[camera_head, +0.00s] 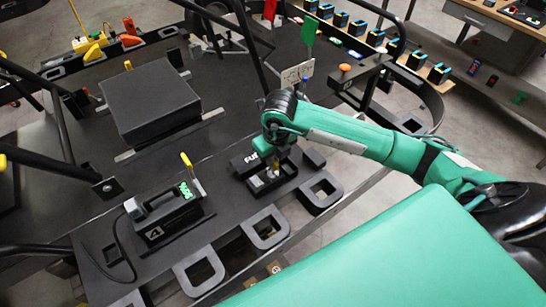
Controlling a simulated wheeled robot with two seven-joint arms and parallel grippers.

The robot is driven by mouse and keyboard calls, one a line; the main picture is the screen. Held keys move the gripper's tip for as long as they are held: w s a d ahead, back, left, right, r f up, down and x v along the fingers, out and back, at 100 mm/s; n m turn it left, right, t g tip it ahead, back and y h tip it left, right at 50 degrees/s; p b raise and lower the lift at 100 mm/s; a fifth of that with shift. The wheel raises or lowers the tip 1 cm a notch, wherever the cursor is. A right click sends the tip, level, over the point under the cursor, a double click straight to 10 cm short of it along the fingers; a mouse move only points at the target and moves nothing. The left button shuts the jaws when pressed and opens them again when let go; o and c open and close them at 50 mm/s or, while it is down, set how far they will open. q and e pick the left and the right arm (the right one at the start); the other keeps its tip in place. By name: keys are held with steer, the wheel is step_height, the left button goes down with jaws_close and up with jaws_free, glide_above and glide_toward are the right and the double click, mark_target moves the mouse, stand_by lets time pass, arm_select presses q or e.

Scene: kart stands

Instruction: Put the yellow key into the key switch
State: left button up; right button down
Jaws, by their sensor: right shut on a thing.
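My right gripper (273,160) reaches in from the right and points down over a small black box (260,184) on the dark kart deck. My left gripper is not in view.
Left of the box stands a black unit (165,213) with a handle, a green display and a yellow-tipped lever (186,159). A large black block (150,98) sits behind it. Deck edge cut-outs (265,228) lie in front.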

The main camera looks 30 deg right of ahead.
mark_target(277, 164)
steer(key=shift+b, duration=0.55)
stand_by(1.1)
steer(key=shift+f+b, duration=1.5)
steer(key=shift+f, duration=0.05)
steer(key=c, duration=1.5)
jaws_free()
steer(key=shift+r, duration=0.1)
steer(key=shift+o, duration=0.2)
step_height(277, 164, up, 14)
steer(key=s+b, duration=0.1)
steer(key=b, duration=0.1)
steer(key=shift+s, duration=0.35)
steer(key=shift+d+f, duration=0.1)
steer(key=shift+f, duration=0.1)
